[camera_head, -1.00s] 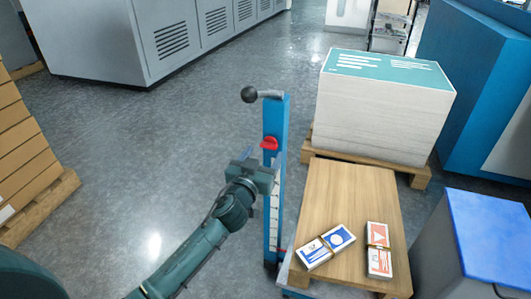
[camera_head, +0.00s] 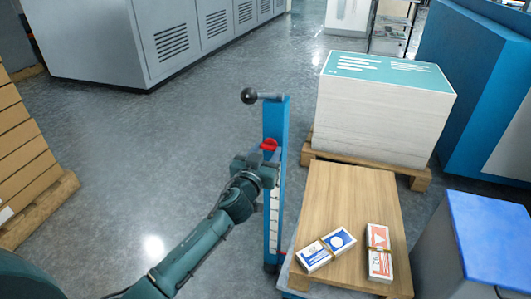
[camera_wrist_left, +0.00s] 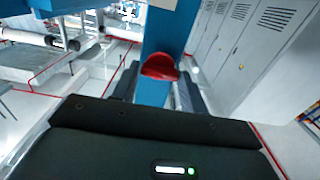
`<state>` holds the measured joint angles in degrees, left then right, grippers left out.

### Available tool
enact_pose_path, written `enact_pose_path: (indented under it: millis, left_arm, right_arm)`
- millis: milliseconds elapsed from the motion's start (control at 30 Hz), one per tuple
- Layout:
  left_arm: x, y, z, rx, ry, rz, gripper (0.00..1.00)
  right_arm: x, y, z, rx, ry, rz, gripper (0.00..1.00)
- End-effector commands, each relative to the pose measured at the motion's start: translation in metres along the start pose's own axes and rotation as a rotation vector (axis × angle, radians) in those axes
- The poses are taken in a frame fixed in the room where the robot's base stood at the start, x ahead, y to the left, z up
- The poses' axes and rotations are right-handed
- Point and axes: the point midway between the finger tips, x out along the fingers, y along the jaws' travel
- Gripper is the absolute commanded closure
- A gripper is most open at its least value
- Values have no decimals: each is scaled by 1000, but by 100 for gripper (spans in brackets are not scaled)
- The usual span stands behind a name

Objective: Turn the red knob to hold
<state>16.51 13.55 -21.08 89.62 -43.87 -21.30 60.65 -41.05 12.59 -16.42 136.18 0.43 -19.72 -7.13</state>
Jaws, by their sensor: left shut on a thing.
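The red knob (camera_head: 269,145) sits on the front of an upright blue post (camera_head: 276,118). In the left wrist view, the knob (camera_wrist_left: 160,67) shows beyond the dark gripper body, between the two fingers. My left gripper (camera_head: 268,162) is at the post, level with the lower side of the knob, and is shut on it. The gripper body hides the fingertips and the lower part of the knob, so the exact contact does not show. My right gripper is not in view.
A lever with a black ball (camera_head: 249,96) tops the post. A wooden-topped table (camera_head: 348,198) with two banded card packs (camera_head: 326,249) stands to the right. A paper stack (camera_head: 380,115) on a pallet stands behind it. The floor left of the post is clear.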

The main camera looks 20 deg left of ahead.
Motion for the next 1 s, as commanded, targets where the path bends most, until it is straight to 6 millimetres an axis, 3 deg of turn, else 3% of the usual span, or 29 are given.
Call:
enact_pose_path:
  millis: [100, 467, 1000]
  left_arm:
    - [0, 0, 0, 0, 0, 0, 79]
    - [0, 0, 0, 67, -1, 0, 79]
    - [0, 0, 0, 517, -2, -1, 79]
  right_arm:
    - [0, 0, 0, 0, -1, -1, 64]
    - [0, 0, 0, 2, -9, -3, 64]
    - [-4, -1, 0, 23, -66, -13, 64]
